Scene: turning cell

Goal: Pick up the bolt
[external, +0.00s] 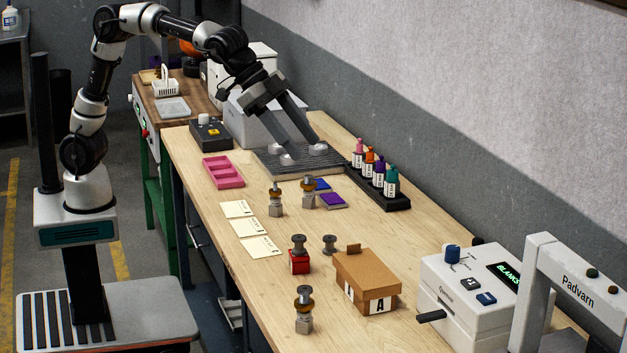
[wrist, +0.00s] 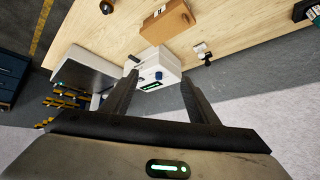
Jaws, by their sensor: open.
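Several bolt-like pieces stand upright on the wooden table in the external view. Two with grey hex bases and brass-coloured collars, a left one (external: 276,200) and a right one (external: 309,194), stand near the middle. A similar one (external: 304,312) stands at the front. A dark spool-shaped piece (external: 298,243) sits on a red block (external: 299,264), and another dark one (external: 329,244) stands beside it. I cannot tell which is the bolt. My gripper (external: 300,150) is open and empty, over the dark slatted tray (external: 262,168), apart from these pieces. It also shows open in the wrist view (wrist: 158,86).
A cardboard box (external: 367,282) marked A and a white machine (external: 468,291) stand toward the front right. A black rack (external: 393,203) of small bottles lies along the wall side. A pink tray (external: 223,171) and cream cards (external: 250,227) lie on the left.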

